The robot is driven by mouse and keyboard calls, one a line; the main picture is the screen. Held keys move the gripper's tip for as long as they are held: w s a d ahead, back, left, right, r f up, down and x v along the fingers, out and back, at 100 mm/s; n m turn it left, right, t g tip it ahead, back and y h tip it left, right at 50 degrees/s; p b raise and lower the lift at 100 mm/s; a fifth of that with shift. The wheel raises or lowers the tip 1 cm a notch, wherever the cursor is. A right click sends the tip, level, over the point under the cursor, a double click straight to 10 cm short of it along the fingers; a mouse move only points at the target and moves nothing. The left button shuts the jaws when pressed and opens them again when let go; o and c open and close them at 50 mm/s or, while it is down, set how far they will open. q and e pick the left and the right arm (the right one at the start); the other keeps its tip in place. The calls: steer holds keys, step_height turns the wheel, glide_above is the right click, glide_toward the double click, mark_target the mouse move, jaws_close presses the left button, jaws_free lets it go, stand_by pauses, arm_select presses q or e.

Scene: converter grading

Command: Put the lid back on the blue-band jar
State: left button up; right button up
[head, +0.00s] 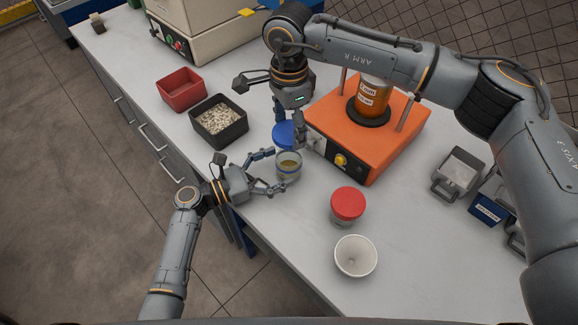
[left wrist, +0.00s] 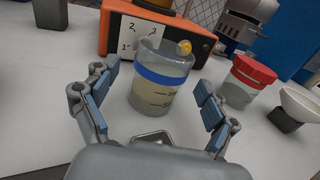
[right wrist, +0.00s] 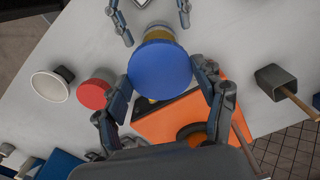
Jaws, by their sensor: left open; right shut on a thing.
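The blue-band jar (head: 289,168) stands upright and uncovered on the bench, with yellowish contents. In the left wrist view the jar (left wrist: 160,88) shows its blue band between the open fingers of my left gripper (left wrist: 158,100), with gaps on both sides. In the head view my left gripper (head: 278,170) reaches around the jar from the left. My right gripper (head: 297,134) is shut on the blue lid (head: 282,134), just behind the jar. In the right wrist view the lid (right wrist: 160,70) lies flat between the fingers and hides most of the jar.
An orange shaker (head: 400,135) carrying an orange-brown jar (head: 371,97) stands close behind. A red-lidded jar (head: 347,204) and white bowl (head: 356,256) stand to the right. A black bin of pale pieces (head: 219,121) and red bin (head: 181,89) are left.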

arm_select(q)
steer(key=shift+x, duration=0.8)
steer(key=c, duration=1.8)
arm_select(e)
steer(key=shift+f, duration=2.5)
